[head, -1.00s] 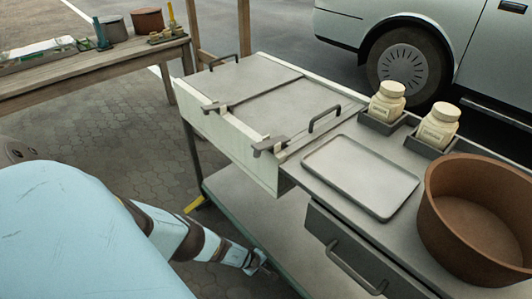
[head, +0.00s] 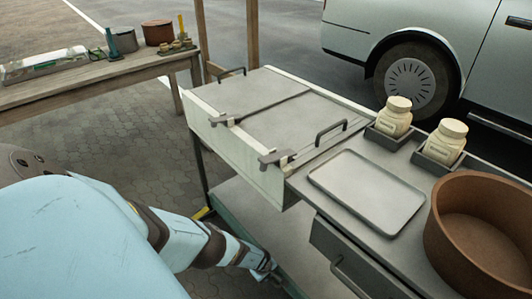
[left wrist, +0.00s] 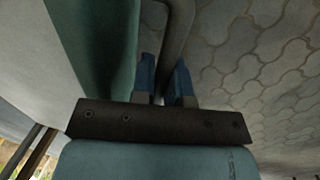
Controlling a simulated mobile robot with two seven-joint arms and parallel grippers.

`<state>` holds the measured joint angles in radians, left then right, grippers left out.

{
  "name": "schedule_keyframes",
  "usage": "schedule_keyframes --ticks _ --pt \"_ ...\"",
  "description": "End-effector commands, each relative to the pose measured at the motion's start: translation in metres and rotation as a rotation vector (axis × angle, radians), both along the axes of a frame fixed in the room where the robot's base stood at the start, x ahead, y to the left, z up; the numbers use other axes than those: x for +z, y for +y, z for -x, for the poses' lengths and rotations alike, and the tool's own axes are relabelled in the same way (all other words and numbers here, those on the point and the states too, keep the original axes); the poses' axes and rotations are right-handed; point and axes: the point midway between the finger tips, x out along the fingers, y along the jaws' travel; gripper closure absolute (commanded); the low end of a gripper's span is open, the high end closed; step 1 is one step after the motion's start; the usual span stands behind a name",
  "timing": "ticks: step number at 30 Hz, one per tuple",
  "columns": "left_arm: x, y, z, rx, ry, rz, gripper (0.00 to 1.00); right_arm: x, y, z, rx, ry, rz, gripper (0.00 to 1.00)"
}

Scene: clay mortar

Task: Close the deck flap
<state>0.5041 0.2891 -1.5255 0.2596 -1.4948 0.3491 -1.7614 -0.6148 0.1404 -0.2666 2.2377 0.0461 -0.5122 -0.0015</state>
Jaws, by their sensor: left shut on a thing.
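The grey deck of the cart has two flat panels lying level, a rear one (head: 245,92) and a front one (head: 295,118), with a seam between them. A dark handle (head: 232,71) stands at the far end and another handle (head: 331,125) at the near right. A pale panel (head: 232,148) hangs upright along the deck's front edge, with dark brackets (head: 277,158) at its top. My left gripper (head: 265,268) is low in front of the cart. In the left wrist view its blue fingers (left wrist: 164,82) are shut on a bent grey bar (left wrist: 178,35); which part this bar belongs to is unclear.
A shallow tray (head: 368,190), two jars (head: 395,118) in holders and a brown tub (head: 485,235) stand on the cart's right part. A drawer (head: 345,255) is below. A wooden table (head: 90,82) is back left, a car (head: 430,40) back right. Paving is clear at left.

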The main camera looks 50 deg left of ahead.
Motion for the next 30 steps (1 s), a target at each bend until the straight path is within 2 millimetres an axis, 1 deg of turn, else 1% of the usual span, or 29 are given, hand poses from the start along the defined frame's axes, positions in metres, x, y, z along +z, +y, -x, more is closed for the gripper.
schedule_keyframes --ticks 1,5,6,9,17,20,23,26,30 --pt "0.002 -0.001 -0.004 0.000 -0.007 0.001 1.00 0.000 0.000 0.000 0.000 0.000 0.001 0.69" --pt "0.002 -0.001 -0.004 0.000 -0.007 0.001 1.00 0.000 0.000 0.000 0.001 -0.001 0.002 0.69" --pt "0.002 -0.001 -0.004 0.000 -0.007 0.001 0.83 0.000 0.000 0.000 0.001 -0.001 0.002 0.69" --pt "0.002 -0.001 -0.004 0.000 -0.007 0.001 0.61 0.000 0.000 0.000 0.001 -0.001 0.002 0.69" --pt "0.001 0.000 -0.002 0.000 -0.004 0.000 0.61 0.001 0.000 0.000 0.001 -0.001 0.002 0.69" --pt "0.006 0.000 -0.001 0.000 -0.003 0.000 0.61 0.005 -0.001 0.000 0.001 0.000 0.003 0.69" --pt "0.017 0.000 0.000 0.000 -0.003 0.001 0.61 0.012 -0.001 0.000 0.001 0.004 0.011 0.69" --pt "0.033 0.000 0.003 -0.001 -0.003 0.001 0.61 0.021 -0.004 0.001 -0.002 0.012 0.028 0.69" --pt "0.058 0.001 0.007 -0.002 -0.002 0.000 0.61 0.022 -0.009 0.003 -0.009 0.045 0.056 0.69"
